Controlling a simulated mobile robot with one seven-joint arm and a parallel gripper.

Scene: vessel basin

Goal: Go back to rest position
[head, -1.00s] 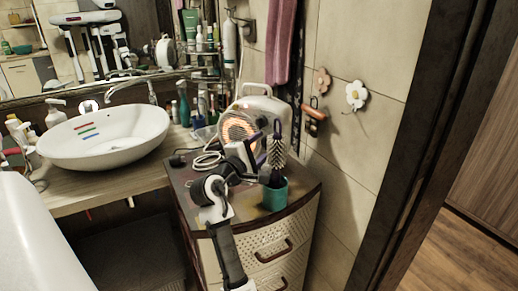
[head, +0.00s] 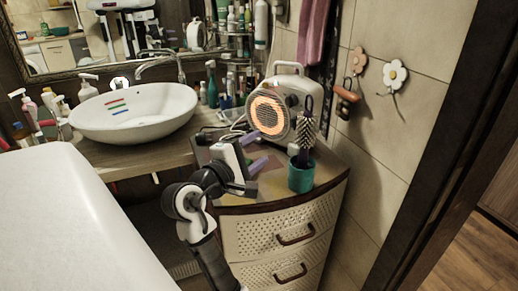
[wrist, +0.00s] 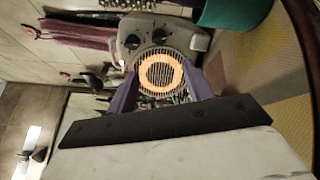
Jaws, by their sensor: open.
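My gripper (head: 258,150) is open and empty, its two purple fingers pointing towards the heater. It hangs over the drawer cabinet, to the left of the teal cup (head: 301,178). A round hairbrush (head: 307,130) stands upright in the cup. In the wrist view the open gripper (wrist: 160,88) has a finger on either side of the heater's glowing grille, with nothing between them. The teal cup (wrist: 235,12) shows there at the top, partly cut off.
The heater (head: 270,112) stands behind my gripper on the drawer cabinet (head: 285,235). A white basin (head: 130,115) with red, green and blue strips sits on the counter at left. Bottles crowd the back. Flower hooks (head: 395,76) are on the right wall.

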